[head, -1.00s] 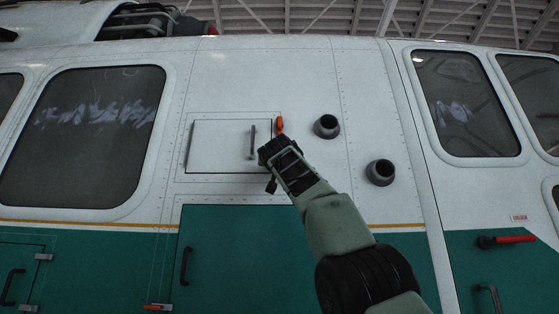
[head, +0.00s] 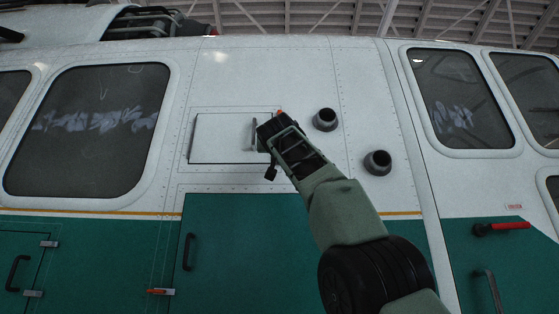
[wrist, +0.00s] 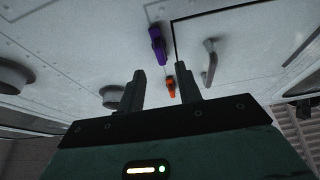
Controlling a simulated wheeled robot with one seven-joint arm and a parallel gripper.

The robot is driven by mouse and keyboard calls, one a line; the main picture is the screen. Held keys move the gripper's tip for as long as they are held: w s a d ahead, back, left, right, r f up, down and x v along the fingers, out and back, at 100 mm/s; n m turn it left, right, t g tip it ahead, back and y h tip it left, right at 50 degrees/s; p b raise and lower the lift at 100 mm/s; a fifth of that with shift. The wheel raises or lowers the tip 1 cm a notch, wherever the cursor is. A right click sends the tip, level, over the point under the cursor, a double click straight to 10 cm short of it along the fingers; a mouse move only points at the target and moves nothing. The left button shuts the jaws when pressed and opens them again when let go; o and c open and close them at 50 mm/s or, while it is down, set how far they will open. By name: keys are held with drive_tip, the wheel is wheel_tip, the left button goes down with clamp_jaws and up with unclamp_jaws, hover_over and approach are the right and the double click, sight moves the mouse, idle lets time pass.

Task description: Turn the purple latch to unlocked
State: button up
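The purple latch (wrist: 157,45) shows in the wrist view on the white helicopter side, just beyond my fingertips and a little above the gap between them. It lies beside the corner of a panel outlined by a dark seam. In the head view the latch is hidden behind my gripper (head: 272,132). In the wrist view my gripper (wrist: 162,82) is open and empty, with its two fingers apart. An orange latch (wrist: 171,87) shows between the fingers, farther off; its top also shows in the head view (head: 279,112) just above my gripper.
The panel (head: 222,138) has a grey handle (head: 254,134) left of my gripper. Two dark round ports (head: 325,119) (head: 377,162) stick out to the right. Below is a green door (head: 220,250) with a black handle. A red handle (head: 512,226) is far right.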

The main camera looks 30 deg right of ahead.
drive_tip(key=b+v, duration=0.6)
drive_tip(key=v, duration=0.4)
drive_tip(key=shift+s+a+f, duration=0.15)
drive_tip(key=shift+s+a, duration=0.05)
